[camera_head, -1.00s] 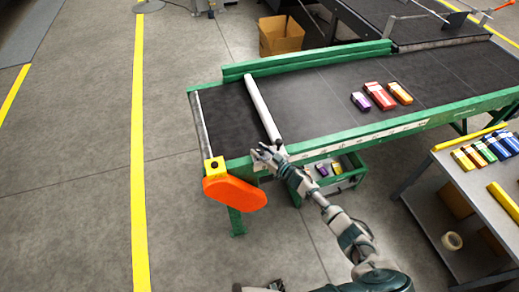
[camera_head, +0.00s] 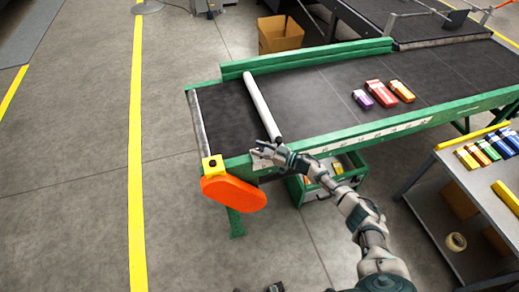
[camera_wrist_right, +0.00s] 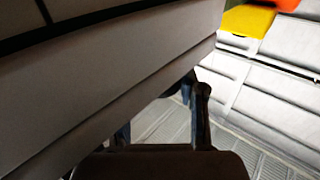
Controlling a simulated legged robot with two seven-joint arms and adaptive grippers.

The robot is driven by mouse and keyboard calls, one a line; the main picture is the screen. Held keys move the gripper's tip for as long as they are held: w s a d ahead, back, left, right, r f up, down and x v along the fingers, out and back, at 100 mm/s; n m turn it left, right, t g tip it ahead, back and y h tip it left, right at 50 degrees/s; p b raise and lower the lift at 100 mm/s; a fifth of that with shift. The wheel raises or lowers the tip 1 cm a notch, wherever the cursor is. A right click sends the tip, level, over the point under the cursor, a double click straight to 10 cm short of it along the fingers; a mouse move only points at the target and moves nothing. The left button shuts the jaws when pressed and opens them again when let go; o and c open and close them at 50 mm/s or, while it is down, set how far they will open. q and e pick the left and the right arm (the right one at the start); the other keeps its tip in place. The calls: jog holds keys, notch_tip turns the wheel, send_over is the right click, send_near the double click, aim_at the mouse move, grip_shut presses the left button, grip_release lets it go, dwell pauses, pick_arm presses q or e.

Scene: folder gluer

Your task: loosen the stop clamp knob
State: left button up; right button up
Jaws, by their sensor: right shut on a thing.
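The white stop bar (camera_head: 262,106) lies across the dark belt, near its left end. My right gripper (camera_head: 261,154) is at the near end of this bar, against the green side rail (camera_head: 330,147). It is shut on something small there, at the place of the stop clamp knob. The knob itself is hidden by the fingers. In the right wrist view a dark finger (camera_wrist_right: 201,112) shows beside a large pale surface that blocks most of the view. Small dark parts at the bottom edge of the head view may be my left gripper, but I cannot tell.
An orange guard (camera_head: 234,194) and a yellow block (camera_head: 212,163) are just left of my right gripper. Purple, red and orange boxes (camera_head: 380,94) lie on the belt. A green bin (camera_head: 350,177) is under the rail. A grey table (camera_head: 482,182) stands at right.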

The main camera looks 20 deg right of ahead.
jog(key=o, duration=1.1)
jog(key=shift+w, duration=0.1)
jog(key=v, duration=1.2)
jog(key=shift+o, duration=0.2)
